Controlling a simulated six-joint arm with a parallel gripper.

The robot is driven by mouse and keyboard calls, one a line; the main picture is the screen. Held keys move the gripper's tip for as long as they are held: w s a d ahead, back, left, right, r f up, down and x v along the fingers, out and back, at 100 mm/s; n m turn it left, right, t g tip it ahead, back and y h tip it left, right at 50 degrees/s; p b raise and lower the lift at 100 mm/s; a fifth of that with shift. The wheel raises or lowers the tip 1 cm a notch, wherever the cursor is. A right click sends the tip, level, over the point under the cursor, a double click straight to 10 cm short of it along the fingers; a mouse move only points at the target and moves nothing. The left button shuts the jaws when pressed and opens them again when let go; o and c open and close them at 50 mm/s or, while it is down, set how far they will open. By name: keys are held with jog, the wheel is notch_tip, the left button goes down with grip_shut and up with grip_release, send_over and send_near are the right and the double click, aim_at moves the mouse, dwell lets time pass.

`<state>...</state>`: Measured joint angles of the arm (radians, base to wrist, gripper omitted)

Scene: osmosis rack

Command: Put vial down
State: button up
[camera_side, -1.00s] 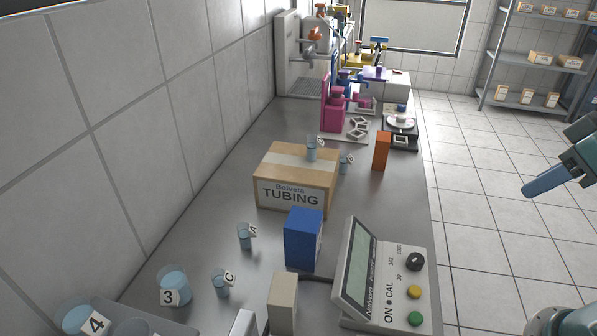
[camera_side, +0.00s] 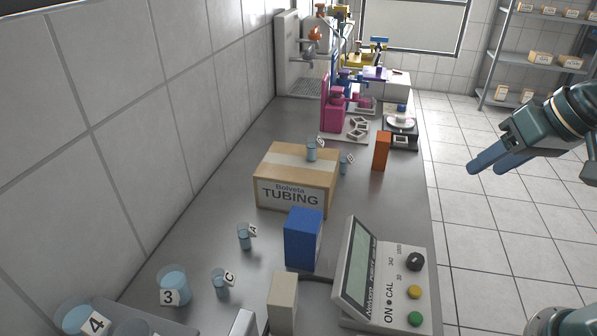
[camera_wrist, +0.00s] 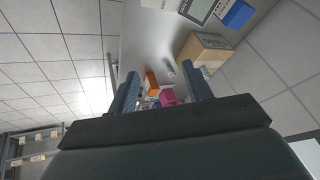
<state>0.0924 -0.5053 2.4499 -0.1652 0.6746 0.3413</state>
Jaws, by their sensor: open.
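Several small vials of pale blue liquid carry letter tags. Vial A (camera_side: 244,238) and vial C (camera_side: 221,286) stand on the bench at the front left. My gripper (camera_side: 490,167) is in the air to the right of the bench, over the floor side. Its two fingers are apart with nothing between them, as the wrist view also shows (camera_wrist: 161,84). No vial is near the fingers.
The tubing box (camera_side: 284,195), blue box (camera_side: 303,239), orange block (camera_side: 381,151) and beige block (camera_side: 282,304) stand on the bench (camera_side: 205,220). A meter (camera_side: 393,285) is at the front right. Beakers 3 (camera_side: 173,284) and 4 (camera_side: 76,318) are front left. Coloured apparatus fills the back.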

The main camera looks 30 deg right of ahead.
jog(key=w+f+m+y, duration=0.2)
jog(key=w+f+m, duration=0.3)
jog(key=w, duration=0.5)
jog(key=m+t+y, duration=0.2)
jog(key=m+t, duration=0.5)
jog(key=m, duration=1.6)
send_near(351, 158)
jog(key=v, duration=0.4)
jog(key=shift+w+d+r, duration=0.1)
jog(key=shift+w+r, duration=0.05)
jog(key=shift+w, duration=0.2)
jog(key=shift+w, duration=0.1)
jog(key=shift+x, duration=4.2)
jog(key=shift+f, duration=0.2)
